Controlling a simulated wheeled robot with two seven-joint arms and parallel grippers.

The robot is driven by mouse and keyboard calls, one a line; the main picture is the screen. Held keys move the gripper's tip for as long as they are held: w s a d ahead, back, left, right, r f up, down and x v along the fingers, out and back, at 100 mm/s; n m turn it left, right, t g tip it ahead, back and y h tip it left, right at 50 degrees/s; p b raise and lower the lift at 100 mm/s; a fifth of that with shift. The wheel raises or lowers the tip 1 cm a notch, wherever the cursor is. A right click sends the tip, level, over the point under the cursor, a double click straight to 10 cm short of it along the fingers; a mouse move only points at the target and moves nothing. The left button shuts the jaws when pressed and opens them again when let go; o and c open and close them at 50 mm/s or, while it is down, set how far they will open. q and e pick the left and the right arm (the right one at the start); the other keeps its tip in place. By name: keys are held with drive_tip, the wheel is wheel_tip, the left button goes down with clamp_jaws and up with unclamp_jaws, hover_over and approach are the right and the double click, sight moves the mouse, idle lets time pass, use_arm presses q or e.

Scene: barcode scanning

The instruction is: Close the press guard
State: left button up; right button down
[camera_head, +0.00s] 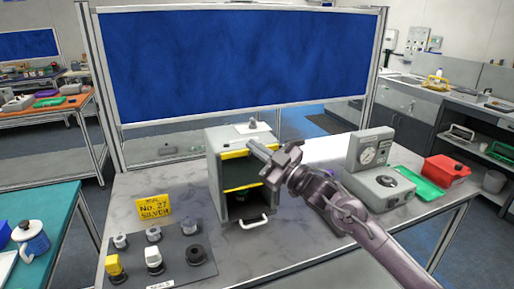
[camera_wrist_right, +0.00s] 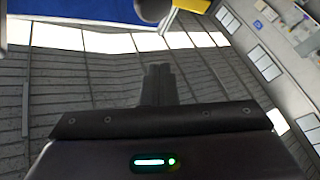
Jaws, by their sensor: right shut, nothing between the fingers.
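The press (camera_head: 214,170) is a grey box-shaped housing in the middle of the table in the head view. Yellow strips cross its front at the top and halfway down, and its lower front shows a dark opening. A white bar handle (camera_head: 254,221) sits low at the front. I cannot tell clearly where the guard panel lies. My right gripper (camera_head: 256,147) is shut and empty at the upper front of the press, over its right edge; contact is unclear. Its closed fingers (camera_wrist_right: 159,84) show in the right wrist view, with a yellow part (camera_wrist_right: 193,4) above. My left gripper is out of view.
A control panel with several knobs (camera_head: 155,256) and a yellow sign (camera_head: 153,207) lie left of the press. A gauge unit (camera_head: 369,152), green tray (camera_head: 416,182) and red box (camera_head: 446,170) stand at right. A blue board (camera_head: 240,60) rises behind.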

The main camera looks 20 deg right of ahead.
sight(252, 169)
drive_tip(key=w+f+p, duration=0.1)
drive_tip(key=w+f, duration=0.1)
drive_tip(key=f, duration=0.1)
drive_tip(key=shift+w+d+p, duration=0.1)
drive_tip(key=shift+d+p, duration=0.25)
drive_tip(key=shift+f, duration=0.1)
wheel_tip(252, 169, down, 12)
drive_tip(key=b, duration=0.8)
drive_tip(key=shift+b, duration=0.35)
